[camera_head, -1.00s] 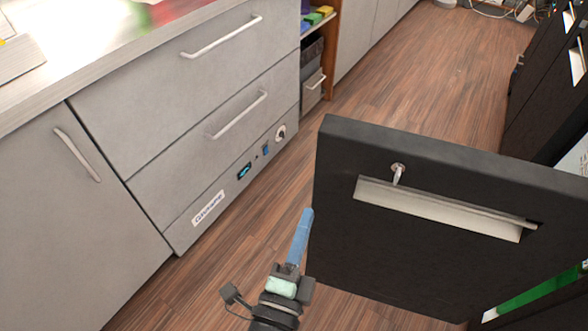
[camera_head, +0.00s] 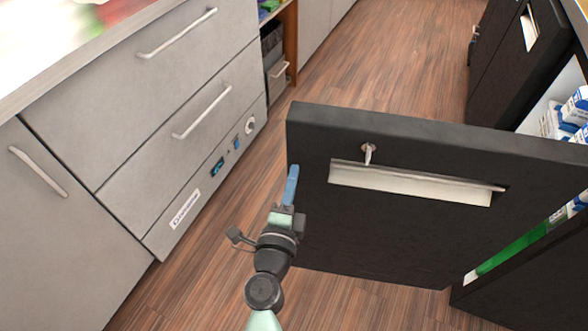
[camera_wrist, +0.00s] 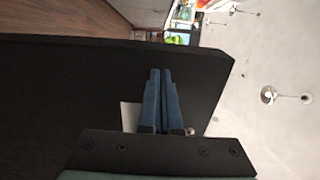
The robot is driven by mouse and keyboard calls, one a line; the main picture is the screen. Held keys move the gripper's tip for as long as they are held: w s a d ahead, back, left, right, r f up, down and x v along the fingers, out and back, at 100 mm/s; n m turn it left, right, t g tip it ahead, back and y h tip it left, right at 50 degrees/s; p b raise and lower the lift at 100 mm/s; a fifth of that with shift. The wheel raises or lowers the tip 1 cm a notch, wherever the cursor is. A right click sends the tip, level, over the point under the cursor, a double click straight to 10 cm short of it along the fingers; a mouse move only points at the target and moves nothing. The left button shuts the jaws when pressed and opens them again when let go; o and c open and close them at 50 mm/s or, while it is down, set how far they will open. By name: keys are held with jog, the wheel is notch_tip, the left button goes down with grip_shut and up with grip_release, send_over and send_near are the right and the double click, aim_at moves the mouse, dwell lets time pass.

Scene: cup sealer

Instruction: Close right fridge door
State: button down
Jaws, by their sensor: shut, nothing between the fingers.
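The black fridge door (camera_head: 400,235) stands open in the head view, its outer face with a pale recessed handle (camera_head: 415,184) and a small lock with a key (camera_head: 368,152) turned toward me. My gripper (camera_head: 291,186) is at the door's left, free edge, with its blue fingers pointing up and away. In the wrist view the shut, empty fingers (camera_wrist: 160,100) show against the dark door (camera_wrist: 60,100). I cannot tell whether they touch it. The fridge's inside shows at the right, with blue-and-white boxes (camera_head: 575,110).
Grey drawers (camera_head: 190,100) and a grey cupboard (camera_head: 60,230) stand along the left under a pale counter. Another black cabinet (camera_head: 500,70) is at the back right. The wooden floor (camera_head: 370,60) is clear between them.

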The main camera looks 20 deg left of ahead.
jog(key=shift+x, duration=0.85)
